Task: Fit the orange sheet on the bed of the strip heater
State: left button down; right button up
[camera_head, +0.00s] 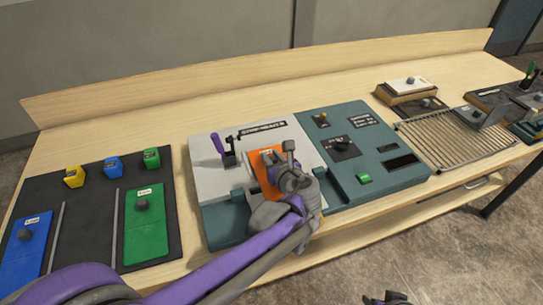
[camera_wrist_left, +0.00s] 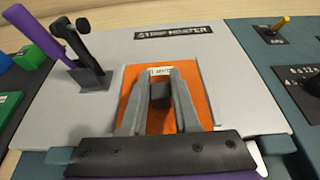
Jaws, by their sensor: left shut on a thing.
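The strip heater (camera_head: 213,178) is a pale grey panel on a teal base, with a label at its back; it also shows in the left wrist view (camera_wrist_left: 117,56). The orange sheet (camera_head: 259,162) is over its bed, and in the wrist view the sheet (camera_wrist_left: 130,80) looks roughly lined up with it. Whether it is fully seated I cannot tell. My left gripper (camera_wrist_left: 162,88) is shut on the sheet's dark knob (camera_wrist_left: 160,95). In the head view my left gripper (camera_head: 283,170) hides the sheet's right and front parts. A dark piece, perhaps my right gripper (camera_head: 388,298), shows at the bottom edge.
A purple-handled lever (camera_head: 218,143) stands at the heater's left back, close to the sheet. A teal control box (camera_head: 385,165) adjoins on the right, then a wire rack (camera_head: 455,140). A dark mat (camera_head: 85,190) with blue and green sheets lies left. Bare bench is behind.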

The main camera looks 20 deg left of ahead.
pick_arm(q)
jog(key=shift+f+b, duration=0.3)
jog(key=shift+f, duration=0.1)
dwell(0.4)
jog(key=c, duration=0.6)
grip_release()
jog(key=shift+o, duration=0.2)
jog(key=v, duration=1.1)
jog(key=shift+w, duration=0.1)
jog(key=shift+f, duration=0.1)
